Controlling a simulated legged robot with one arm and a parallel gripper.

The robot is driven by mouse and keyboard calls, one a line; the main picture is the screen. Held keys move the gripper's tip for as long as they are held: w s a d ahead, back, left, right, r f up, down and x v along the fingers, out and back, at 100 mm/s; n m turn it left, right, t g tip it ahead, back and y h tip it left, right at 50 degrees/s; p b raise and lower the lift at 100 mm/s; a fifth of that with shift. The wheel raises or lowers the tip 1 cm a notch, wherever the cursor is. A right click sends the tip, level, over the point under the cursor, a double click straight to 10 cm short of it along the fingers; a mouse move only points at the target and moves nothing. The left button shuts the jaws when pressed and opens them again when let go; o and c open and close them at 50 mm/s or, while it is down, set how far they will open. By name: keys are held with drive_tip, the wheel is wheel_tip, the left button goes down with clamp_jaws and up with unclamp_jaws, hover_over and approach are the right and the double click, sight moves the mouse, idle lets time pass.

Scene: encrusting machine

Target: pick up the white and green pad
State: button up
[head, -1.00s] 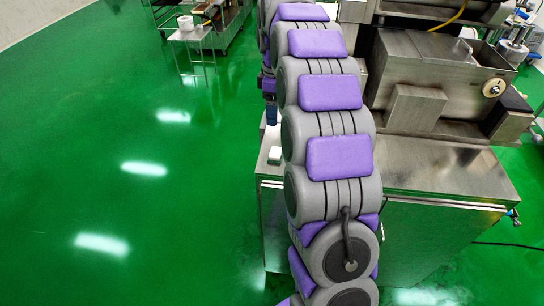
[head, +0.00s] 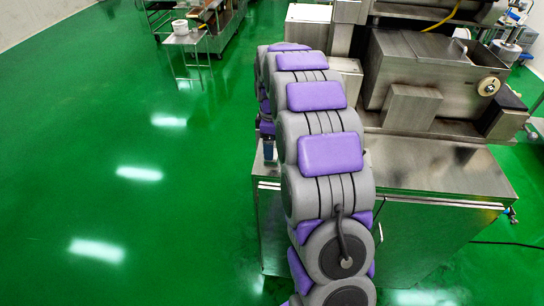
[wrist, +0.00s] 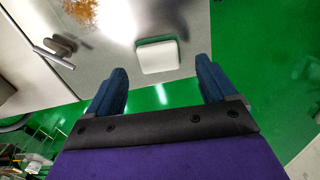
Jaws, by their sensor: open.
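The white and green pad (wrist: 158,57) lies on a steel surface in the wrist view, with its white face up and a thin green edge along its far side. My gripper (wrist: 161,82) has its two blue fingers spread, with nothing between them. The pad is just beyond the fingertips, roughly centred between them, and I cannot tell the height gap. In the head view my gripper (head: 268,150) hangs over the left end of the steel table, partly behind my arm. The pad is not clearly visible there.
The steel table (head: 440,172) carries a large metal machine (head: 430,75) to the right of my arm. In the wrist view a metal handle (wrist: 55,52) and an orange-brown patch (wrist: 80,10) show at upper left. Green floor (head: 120,180) lies open on the left.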

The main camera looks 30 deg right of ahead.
wheel_tip(320, 180, down, 4)
drive_tip(key=shift+w+d+r, duration=0.1)
drive_tip(key=shift+d+r, duration=0.05)
drive_tip(key=shift+c, duration=0.3)
drive_tip(key=c, duration=0.9)
